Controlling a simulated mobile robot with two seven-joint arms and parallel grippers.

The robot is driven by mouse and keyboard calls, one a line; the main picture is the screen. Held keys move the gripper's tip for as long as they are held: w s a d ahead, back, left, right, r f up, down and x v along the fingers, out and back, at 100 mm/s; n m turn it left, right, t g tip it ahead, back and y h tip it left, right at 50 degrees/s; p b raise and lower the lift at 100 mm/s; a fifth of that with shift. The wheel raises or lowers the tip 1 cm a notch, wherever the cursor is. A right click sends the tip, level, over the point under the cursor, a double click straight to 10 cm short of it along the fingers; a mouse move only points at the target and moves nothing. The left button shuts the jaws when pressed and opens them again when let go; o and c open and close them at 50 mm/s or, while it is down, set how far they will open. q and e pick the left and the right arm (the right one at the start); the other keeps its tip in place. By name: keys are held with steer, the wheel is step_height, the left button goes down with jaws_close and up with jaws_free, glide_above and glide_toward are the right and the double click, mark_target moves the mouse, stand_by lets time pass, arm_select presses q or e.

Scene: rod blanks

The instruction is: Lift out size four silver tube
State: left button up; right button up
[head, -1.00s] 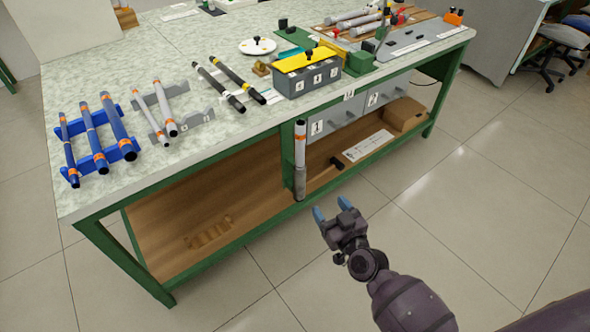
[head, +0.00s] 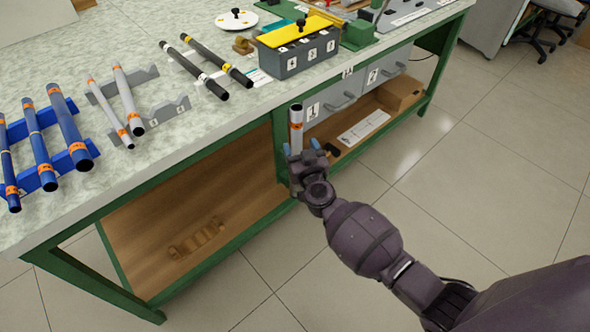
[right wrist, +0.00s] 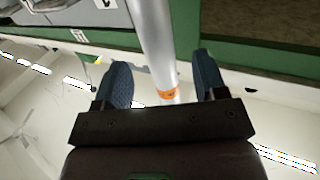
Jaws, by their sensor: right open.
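In the right wrist view the silver tube (right wrist: 154,40) passes between the two open fingers (right wrist: 162,85), with a gap on each side. The mark on its orange band is too small to read. Two more silver tubes, one thin (head: 108,112) and one thicker (head: 127,98), lie on a grey rack (head: 168,110). My left gripper is out of view.
Blue tubes (head: 69,125) lie on a blue rack at the left of the bench (head: 215,130). Two black tubes (head: 200,70) lie further back. A grey box with a yellow lid (head: 292,32) stands near drawers (head: 333,98).

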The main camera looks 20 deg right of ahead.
mark_target(298, 146)
steer(key=shift+w, duration=0.4)
steer(key=shift+w+d+f+b, duration=0.1)
steer(key=shift+w+f+b, duration=0.2)
steer(key=shift+w+b, duration=0.2)
steer(key=shift+w+d+f+b, duration=0.1)
steer(key=shift+w+f+b, duration=0.25)
steer(key=shift+w, duration=0.2)
steer(key=shift+w+d+r+b, duration=0.1)
steer(key=shift+w+b, duration=0.25)
steer(key=shift+w, duration=0.65)
steer(key=shift+w+r, duration=0.3)
steer(key=shift+w, duration=0.2)
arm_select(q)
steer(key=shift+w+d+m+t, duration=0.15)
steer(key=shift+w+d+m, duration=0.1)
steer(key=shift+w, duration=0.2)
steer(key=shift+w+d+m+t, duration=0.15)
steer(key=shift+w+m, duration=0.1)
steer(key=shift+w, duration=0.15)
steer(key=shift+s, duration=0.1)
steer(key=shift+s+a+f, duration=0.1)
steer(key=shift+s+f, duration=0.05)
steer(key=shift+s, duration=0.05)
arm_select(e)
steer(key=c, duration=0.8)
